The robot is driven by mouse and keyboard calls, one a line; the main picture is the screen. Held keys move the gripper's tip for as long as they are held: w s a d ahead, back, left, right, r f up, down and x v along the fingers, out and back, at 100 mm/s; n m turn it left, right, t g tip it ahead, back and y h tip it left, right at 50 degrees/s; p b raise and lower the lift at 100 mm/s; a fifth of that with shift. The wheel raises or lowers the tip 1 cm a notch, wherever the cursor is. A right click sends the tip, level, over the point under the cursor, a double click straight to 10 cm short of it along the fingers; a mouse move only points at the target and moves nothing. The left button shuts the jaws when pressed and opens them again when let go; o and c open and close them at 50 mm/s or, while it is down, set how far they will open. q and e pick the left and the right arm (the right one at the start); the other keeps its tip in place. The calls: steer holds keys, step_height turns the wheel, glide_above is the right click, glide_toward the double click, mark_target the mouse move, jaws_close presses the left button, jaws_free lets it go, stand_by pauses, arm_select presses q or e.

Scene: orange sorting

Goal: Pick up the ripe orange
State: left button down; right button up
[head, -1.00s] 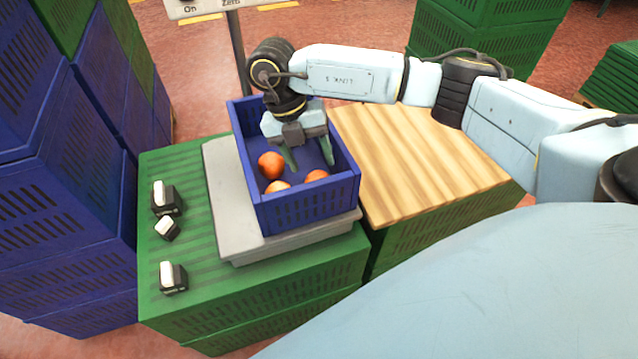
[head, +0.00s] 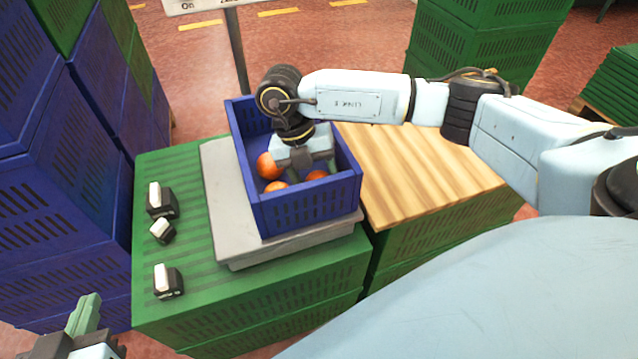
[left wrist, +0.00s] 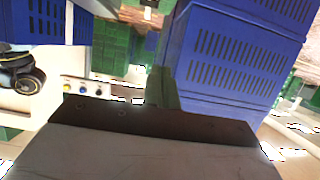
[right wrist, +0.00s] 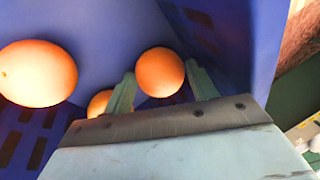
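Three oranges lie in the blue crate (head: 305,213): one at its left (head: 267,166), one near the front (head: 277,187) and one at the right (head: 317,175), partly covered. All look orange; I cannot tell which is the ripe one. My right gripper is down inside the crate, its fingers mostly hidden in the head view. In the right wrist view its fingers (right wrist: 160,88) are apart, with an orange (right wrist: 160,72) showing between the tips; contact is unclear. Another orange (right wrist: 38,73) is left of them. My left gripper (head: 84,314) is empty, its fingers together, at the lower left.
The crate stands on a grey scale (head: 222,190) on green crates (head: 180,265). Small black-and-white objects (head: 161,199) lie on the left. A wooden board (head: 420,170) is to the right. Blue crates (head: 60,200) are stacked at the far left.

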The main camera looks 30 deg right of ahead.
steer(key=c, duration=0.6)
steer(key=shift+c, duration=0.2)
steer(key=shift+r, duration=0.15)
